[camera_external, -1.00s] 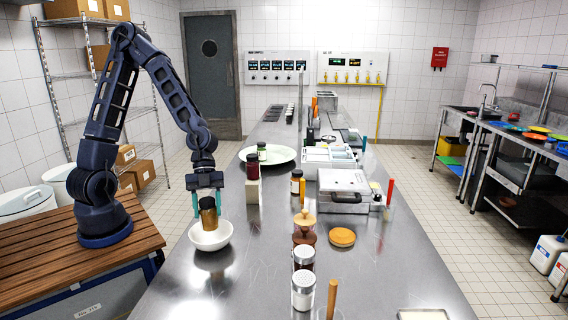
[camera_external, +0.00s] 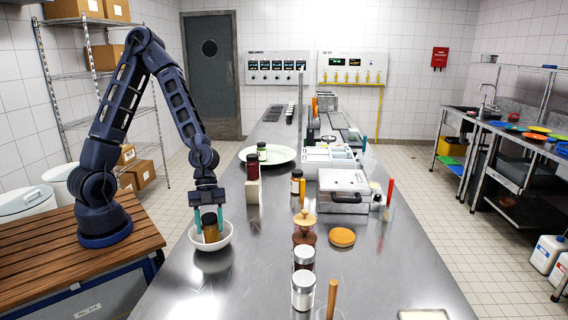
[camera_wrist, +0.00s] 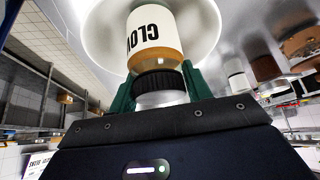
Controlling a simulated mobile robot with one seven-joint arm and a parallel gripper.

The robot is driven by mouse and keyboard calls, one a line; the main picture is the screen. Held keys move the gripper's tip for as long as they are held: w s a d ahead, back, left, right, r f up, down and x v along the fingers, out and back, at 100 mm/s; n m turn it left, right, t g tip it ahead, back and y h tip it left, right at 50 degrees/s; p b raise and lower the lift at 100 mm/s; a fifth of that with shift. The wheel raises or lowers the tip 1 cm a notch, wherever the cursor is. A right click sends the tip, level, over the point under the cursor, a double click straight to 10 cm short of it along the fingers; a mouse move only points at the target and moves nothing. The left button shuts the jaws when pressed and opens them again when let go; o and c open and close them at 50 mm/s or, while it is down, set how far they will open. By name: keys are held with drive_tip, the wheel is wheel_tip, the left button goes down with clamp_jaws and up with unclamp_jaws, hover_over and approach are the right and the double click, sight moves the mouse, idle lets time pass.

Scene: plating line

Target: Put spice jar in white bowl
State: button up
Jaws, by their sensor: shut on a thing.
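The spice jar (camera_external: 211,232) has a dark lid and amber-brown contents. My gripper (camera_external: 209,222) is shut on it, with a green finger on each side. The jar is slightly tilted and its lower part is inside the white bowl (camera_external: 225,241), hidden by the rim. In the wrist view the jar (camera_wrist: 156,42) shows a pale label with dark letters, and the white bowl (camera_wrist: 97,38) surrounds its far end. The green fingers (camera_wrist: 157,90) are at the jar's lid end. I cannot tell whether the jar touches the bowl's bottom.
Shakers (camera_external: 303,290) stand at the front right. The steel counter (camera_external: 255,260) is clear right of the bowl.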

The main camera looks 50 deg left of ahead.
drive_tip(key=shift+f, duration=0.1)
drive_tip(key=o, duration=1.1)
drive_tip(key=shift+o, duration=0.2)
drive_tip(key=v, duration=1.2)
